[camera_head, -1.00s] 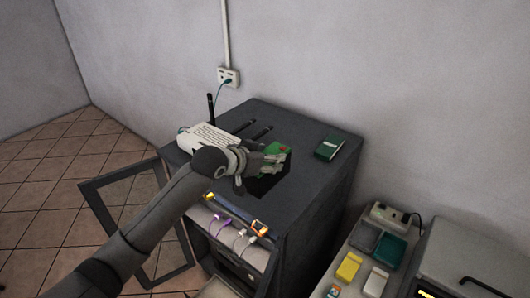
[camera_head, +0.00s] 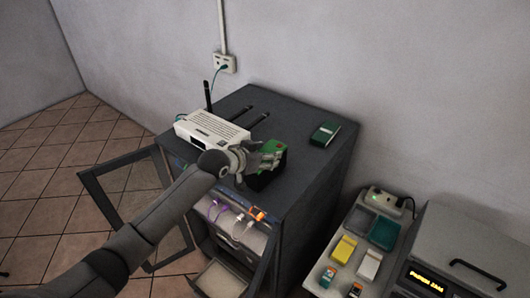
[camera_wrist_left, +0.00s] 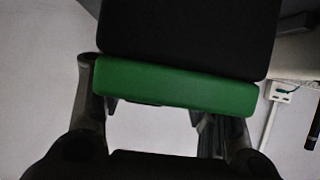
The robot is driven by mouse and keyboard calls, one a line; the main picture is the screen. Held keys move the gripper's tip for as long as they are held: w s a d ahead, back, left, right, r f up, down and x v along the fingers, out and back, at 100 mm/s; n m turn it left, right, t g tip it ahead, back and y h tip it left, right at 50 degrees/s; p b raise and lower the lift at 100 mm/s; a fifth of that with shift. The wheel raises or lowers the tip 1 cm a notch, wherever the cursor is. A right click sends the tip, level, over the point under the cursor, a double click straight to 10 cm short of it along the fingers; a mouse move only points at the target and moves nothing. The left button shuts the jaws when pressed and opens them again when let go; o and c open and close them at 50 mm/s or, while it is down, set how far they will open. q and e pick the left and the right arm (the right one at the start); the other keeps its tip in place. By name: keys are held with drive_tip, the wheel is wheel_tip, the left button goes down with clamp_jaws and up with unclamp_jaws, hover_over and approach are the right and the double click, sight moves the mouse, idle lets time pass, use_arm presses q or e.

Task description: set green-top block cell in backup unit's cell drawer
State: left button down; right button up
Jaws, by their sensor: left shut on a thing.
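My left gripper (camera_head: 262,160) is shut on the green-top block cell (camera_head: 274,150), a dark block with a green face. In the head view they are over the front part of the dark cabinet's top (camera_head: 300,165); I cannot tell the height above it. In the left wrist view the green face (camera_wrist_left: 175,88) spans between the fingers, with the black body above it. A pale drawer (camera_head: 220,279) sticks out low in the open cabinet; I cannot tell if it is the cell drawer. My right gripper is not in view.
A white router (camera_head: 212,130) stands left of the gripper. A dark green case (camera_head: 325,134) lies on the cabinet top. The cabinet's framed door (camera_head: 120,163) hangs open. Cables (camera_head: 238,223) cross the upper shelf. At right are a tray with several blocks (camera_head: 343,249) and a unit with a lit display (camera_head: 428,281).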

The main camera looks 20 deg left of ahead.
use_arm(q)
drive_tip(key=shift+w+r, duration=0.15)
drive_tip(key=shift+r, duration=0.1)
drive_tip(key=c, duration=0.8)
unclamp_jaws()
drive_tip(key=shift+f, duration=0.35)
drive_tip(key=shift+o, duration=1.3)
drive_tip(key=shift+s+r, duration=0.1)
drive_tip(key=shift+s, duration=0.15)
drive_tip(key=shift+r, duration=0.1)
